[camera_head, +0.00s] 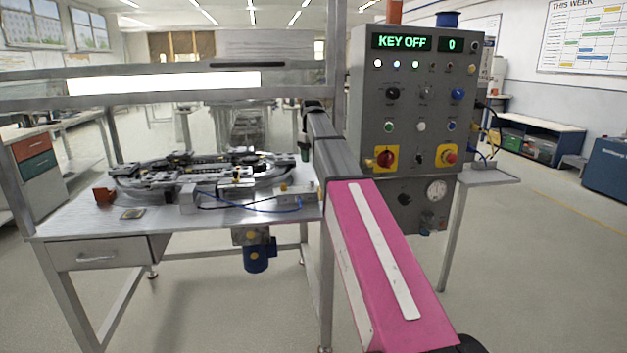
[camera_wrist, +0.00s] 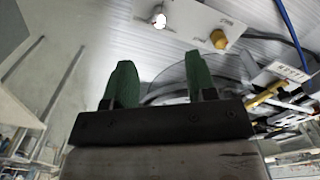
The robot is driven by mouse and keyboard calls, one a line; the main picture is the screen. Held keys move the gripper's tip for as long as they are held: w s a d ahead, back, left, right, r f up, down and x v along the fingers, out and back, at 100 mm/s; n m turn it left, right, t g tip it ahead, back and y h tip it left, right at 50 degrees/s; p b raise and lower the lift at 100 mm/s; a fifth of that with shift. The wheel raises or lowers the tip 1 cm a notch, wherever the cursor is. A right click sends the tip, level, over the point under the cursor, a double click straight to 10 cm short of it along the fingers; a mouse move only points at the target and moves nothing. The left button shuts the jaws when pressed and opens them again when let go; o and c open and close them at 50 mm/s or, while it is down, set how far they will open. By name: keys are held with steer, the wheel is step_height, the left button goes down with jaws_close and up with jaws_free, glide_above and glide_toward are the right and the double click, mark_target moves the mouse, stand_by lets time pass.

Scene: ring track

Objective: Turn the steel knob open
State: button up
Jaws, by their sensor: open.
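In the wrist view the steel knob (camera_wrist: 159,18) is a small, shiny, round knob on a pale plate (camera_wrist: 190,17) at the top edge. A brass-yellow knob (camera_wrist: 219,38) sits on the same plate to its right. My gripper (camera_wrist: 161,68) has two green fingers spread wide, with nothing between them. The steel knob shows beyond the fingertips, between them in the picture, with a gap left.
A workbench (camera_head: 75,224) carries a ring track (camera_head: 205,172) and a blue tube (camera_head: 262,209). A grey control cabinet (camera_head: 408,135) reading "KEY OFF" stands right of my arm. A metal frame rail (camera_head: 180,94) crosses above the bench.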

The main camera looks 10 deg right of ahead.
mark_target(311, 182)
step_height(311, 182, down, 11)
steer(key=shift+w+r, duration=0.1)
stand_by(0.5)
steer(key=c, duration=0.9)
